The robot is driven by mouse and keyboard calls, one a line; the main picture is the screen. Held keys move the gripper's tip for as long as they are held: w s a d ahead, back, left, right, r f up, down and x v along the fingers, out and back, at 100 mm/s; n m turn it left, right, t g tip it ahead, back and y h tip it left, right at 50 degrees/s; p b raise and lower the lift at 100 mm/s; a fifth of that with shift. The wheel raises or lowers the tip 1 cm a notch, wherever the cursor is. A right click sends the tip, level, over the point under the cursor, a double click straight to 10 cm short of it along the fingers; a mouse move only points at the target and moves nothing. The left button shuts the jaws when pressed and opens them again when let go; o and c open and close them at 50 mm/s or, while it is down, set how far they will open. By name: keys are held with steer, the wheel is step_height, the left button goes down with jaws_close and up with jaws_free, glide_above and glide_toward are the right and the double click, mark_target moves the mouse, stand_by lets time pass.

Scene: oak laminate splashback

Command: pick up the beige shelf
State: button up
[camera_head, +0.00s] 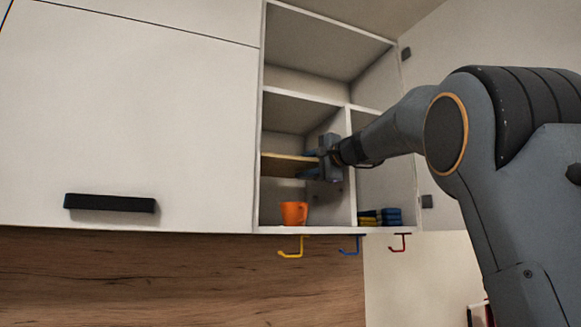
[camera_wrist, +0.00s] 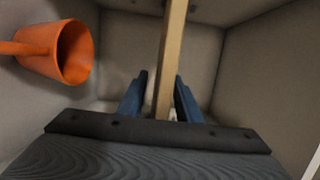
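The beige shelf (camera_head: 284,164) is a thin board lying level inside the open cabinet compartment, above an orange mug (camera_head: 294,212). My gripper (camera_head: 309,163) reaches in from the right, one finger above the board and one below. In the wrist view the shelf (camera_wrist: 170,60) runs edge-on between the two blue fingers of my gripper (camera_wrist: 161,76). A gap shows between the board and the left finger; the right finger is close to it, and I cannot tell whether they touch. The gripper is open around the board. The shelf's far end is out of view.
The orange mug also shows at left in the wrist view (camera_wrist: 62,52). A divider (camera_head: 350,200) stands right of the compartment. Blue and yellow items (camera_head: 381,217) sit beyond it. Hooks (camera_head: 293,248) hang below. A closed white door (camera_head: 130,120) is at left.

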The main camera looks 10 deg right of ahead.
jaws_close()
steer(key=shift+r, duration=0.2)
steer(key=shift+r+p, duration=1.1)
steer(key=shift+r, duration=0.05)
